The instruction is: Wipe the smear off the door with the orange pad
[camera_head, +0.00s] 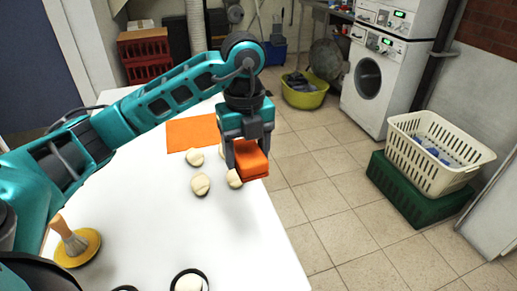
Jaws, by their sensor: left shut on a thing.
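My left gripper (245,150) points down over the right edge of the white table and is shut on the orange pad (251,163). The pad sticks out below the fingers, apart from the floor. A dark blue door-like panel (62,50) stands at the far left, and a washing machine with a round door (367,79) stands at the back right. I cannot tell which door is meant, and I see no smear on either. My right gripper is not in view.
The white table (245,245) bears an orange mat (192,132), several pale round lumps (200,184) and a brush on a yellow dish (78,248). A cream basket (432,150) sits on a green crate (415,195). A yellow-green tub (304,95) stands on open tiled floor.

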